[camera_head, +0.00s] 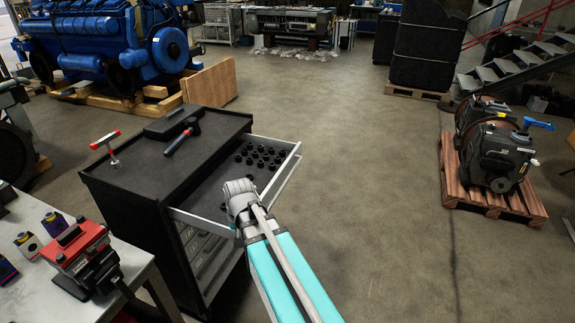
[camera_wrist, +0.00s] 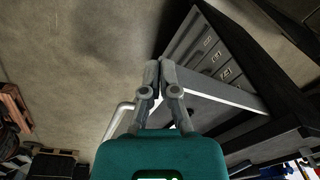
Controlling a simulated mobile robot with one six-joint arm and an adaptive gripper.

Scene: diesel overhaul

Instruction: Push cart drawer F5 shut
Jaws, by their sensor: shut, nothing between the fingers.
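The black tool cart (camera_head: 125,185) stands left of centre in the head view. One upper drawer (camera_head: 285,171) is pulled well out to the right, with several small black round parts on its dark liner. No label is legible, so I cannot confirm it is F5. My arm reaches over the drawer's near side, its grey wrist hiding part of it; my fingers are hidden there. In the wrist view my gripper (camera_wrist: 162,66) is shut and empty, beside the drawer's pale edge (camera_wrist: 225,94). I cannot tell whether it touches. A pale curved bar (camera_wrist: 118,116) shows left of the fingers.
A hammer (camera_head: 181,138) and a red-handled tool (camera_head: 106,143) lie on the cart top. A pallet (camera_head: 478,193) with machinery is at right. Floor right of the drawer is clear.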

